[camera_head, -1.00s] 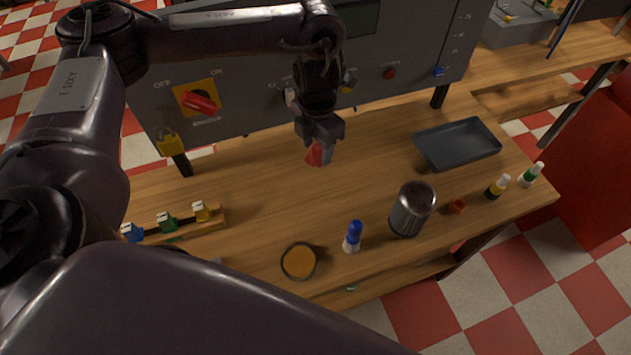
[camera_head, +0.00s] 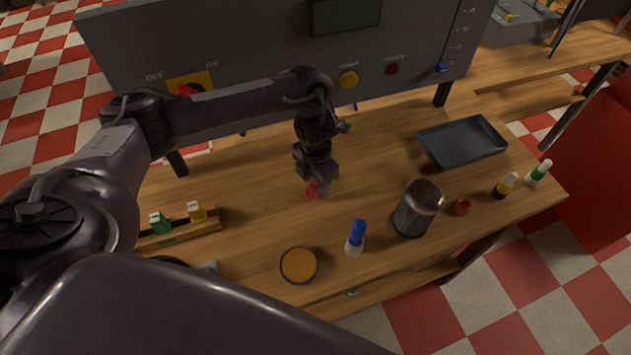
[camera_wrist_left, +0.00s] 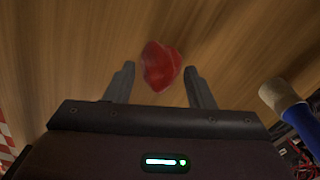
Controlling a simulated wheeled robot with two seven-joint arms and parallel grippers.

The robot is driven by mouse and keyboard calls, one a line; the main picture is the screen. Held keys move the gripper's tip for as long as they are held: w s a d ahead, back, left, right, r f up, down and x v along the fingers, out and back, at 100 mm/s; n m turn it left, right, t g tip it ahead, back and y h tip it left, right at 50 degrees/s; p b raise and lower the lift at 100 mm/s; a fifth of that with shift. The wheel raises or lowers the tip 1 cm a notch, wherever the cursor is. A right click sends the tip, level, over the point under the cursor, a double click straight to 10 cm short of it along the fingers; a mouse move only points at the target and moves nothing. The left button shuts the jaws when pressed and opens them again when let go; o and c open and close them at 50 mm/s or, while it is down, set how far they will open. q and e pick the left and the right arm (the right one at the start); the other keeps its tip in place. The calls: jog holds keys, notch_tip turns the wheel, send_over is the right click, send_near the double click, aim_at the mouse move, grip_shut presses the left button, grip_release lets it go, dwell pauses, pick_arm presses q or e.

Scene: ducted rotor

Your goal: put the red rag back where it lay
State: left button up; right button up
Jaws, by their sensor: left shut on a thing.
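The red rag (camera_head: 313,190) shows just below my left gripper (camera_head: 318,182), over the middle of the wooden bench (camera_head: 250,215). In the left wrist view the red rag (camera_wrist_left: 160,66) is a crumpled piece between the two fingertips of the left gripper (camera_wrist_left: 160,85). The left gripper is shut on the rag and points down, close to the bench top. Whether the rag touches the wood is hard to tell. My right gripper is not in view.
A grey tray (camera_head: 462,142) lies at right. The control panel (camera_head: 260,50) rises behind.

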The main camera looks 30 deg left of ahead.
pick_arm(q)
jog(key=shift+f, duration=0.1)
jog(key=o, duration=0.9)
jog(key=shift+o, duration=0.2)
jog(key=shift+r, duration=0.4)
notch_tip(320, 180, up, 12)
jog(key=p, duration=0.3)
jog(key=shift+f, duration=0.15)
